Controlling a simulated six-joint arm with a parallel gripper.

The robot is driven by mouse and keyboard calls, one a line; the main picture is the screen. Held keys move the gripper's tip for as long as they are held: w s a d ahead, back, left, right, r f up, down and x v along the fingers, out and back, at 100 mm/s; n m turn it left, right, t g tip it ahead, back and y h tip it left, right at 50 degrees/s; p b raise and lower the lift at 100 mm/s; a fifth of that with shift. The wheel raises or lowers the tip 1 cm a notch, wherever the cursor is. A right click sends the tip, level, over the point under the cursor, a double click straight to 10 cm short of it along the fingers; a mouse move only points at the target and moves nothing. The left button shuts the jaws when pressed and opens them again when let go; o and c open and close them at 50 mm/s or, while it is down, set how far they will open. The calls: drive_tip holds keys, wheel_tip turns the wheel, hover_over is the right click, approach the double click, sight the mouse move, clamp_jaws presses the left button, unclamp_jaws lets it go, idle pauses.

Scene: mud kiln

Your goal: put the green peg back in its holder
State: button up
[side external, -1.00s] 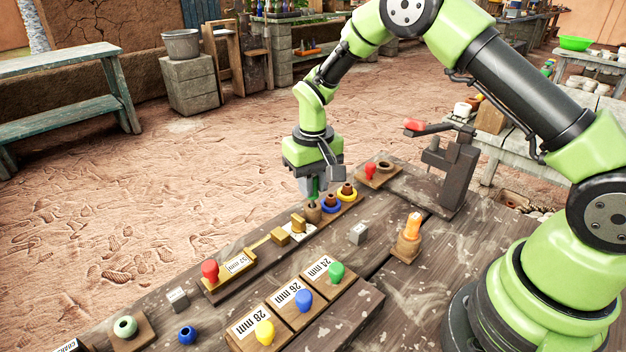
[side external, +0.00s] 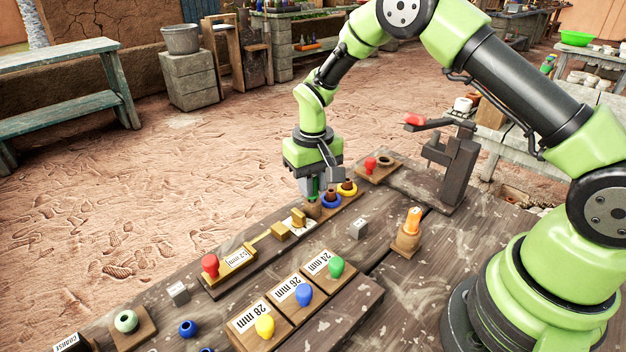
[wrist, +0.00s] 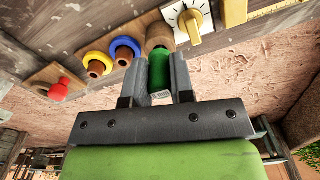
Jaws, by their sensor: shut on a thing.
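My gripper (wrist: 160,78) is shut on the green peg (wrist: 159,70), with one jaw on each side of it. In the side external view my gripper (side external: 313,192) points straight down over the left end of a short row of brown sockets. The peg's lower end meets the top of the brown holder (wrist: 159,36), which also shows in the side external view (side external: 312,210). I cannot tell whether the tip is inside or only touching. The peg looks upright and in line with the holder.
Beside the holder stand brown sockets with a blue ring (side external: 330,198) and a yellow ring (side external: 347,189). A brass sliding gauge (side external: 265,240) lies on the other side. A red peg (side external: 370,164) and a dark lever stand (side external: 452,165) are farther back.

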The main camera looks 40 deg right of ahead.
drive_tip(key=shift+f, duration=0.55)
idle(0.4)
drive_tip(key=o, duration=1.3)
drive_tip(key=shift+r, duration=0.1)
drive_tip(key=shift+r, duration=3.4)
